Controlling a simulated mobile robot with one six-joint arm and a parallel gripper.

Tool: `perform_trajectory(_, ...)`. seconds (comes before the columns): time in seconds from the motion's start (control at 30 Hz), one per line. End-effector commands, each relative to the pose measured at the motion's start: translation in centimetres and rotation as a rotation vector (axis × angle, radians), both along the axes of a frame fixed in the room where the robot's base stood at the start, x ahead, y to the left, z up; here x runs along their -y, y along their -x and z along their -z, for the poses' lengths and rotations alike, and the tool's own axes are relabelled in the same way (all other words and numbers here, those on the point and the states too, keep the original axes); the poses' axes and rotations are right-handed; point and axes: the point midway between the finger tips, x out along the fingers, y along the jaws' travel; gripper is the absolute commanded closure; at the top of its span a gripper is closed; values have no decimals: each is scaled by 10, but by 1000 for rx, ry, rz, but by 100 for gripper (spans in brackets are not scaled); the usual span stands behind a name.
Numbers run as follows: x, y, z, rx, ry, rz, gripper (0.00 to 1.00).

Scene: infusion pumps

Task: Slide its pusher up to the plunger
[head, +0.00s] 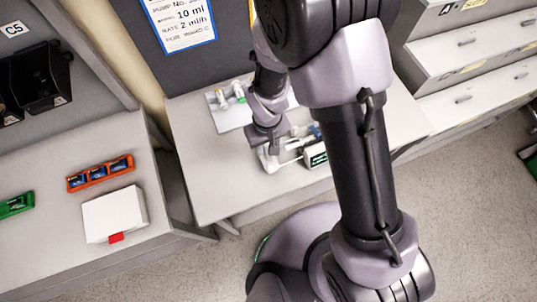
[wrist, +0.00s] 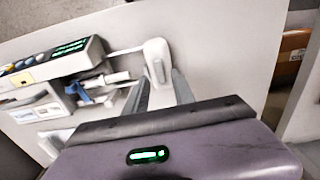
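The infusion pump (wrist: 72,50) lies on the table with its green display lit; it also shows in the head view (head: 316,154), partly behind my arm. A syringe (wrist: 100,82) with a white plunger end lies along the pump's near side. The pusher (wrist: 157,55), a pale block on a rod, stands out to the right of the plunger, with a gap between them. My gripper (wrist: 160,82) has its two grey fingers apart, one on each side of the pusher's near end. I cannot tell whether they press on it. In the head view my gripper (head: 270,138) is above the pusher.
A pale tray (head: 232,116) with small syringe items lies behind on the same table (head: 200,185). A sign (head: 182,22) stands behind it. On the left bench are an orange rack (head: 100,173) and a white box (head: 113,214). Drawers (head: 465,60) stand at the right.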

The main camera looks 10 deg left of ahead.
Motion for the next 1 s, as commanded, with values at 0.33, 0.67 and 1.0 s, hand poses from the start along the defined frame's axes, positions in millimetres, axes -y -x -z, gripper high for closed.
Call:
perform_trajectory(0.33,0,0,21,0,0,1,69)
perform_trajectory(0.67,0,0,28,-1,1,1,69)
perform_trajectory(1.0,0,0,33,-1,1,1,69)
